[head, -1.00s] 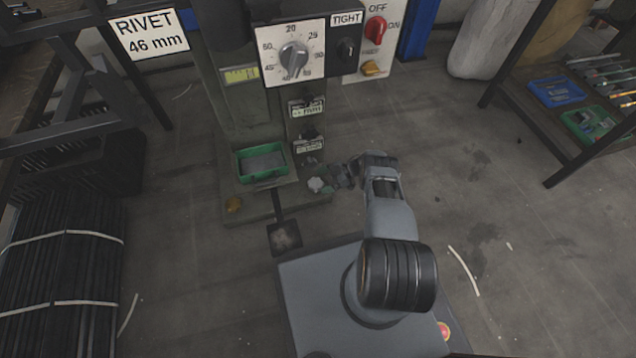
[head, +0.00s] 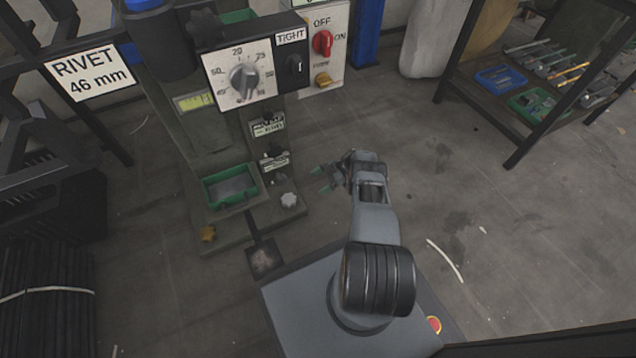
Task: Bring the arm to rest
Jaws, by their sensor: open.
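My arm rises from my base and is folded forward, with its upper part pointing toward the rivet press (head: 190,130). My gripper (head: 322,180) is open, with its two fingers apart and nothing seen between them. The press carries a round dial (head: 244,78), a TIGHT switch (head: 295,65) and a panel with a red OFF/ON knob (head: 322,42).
A sign reading RIVET 46 mm (head: 92,75) hangs at left, above dark bundled bars (head: 45,310). A pedal (head: 264,258) lies on the floor before the press. A dark shelf with tools (head: 530,85) stands at right. The floor between press and shelf is clear.

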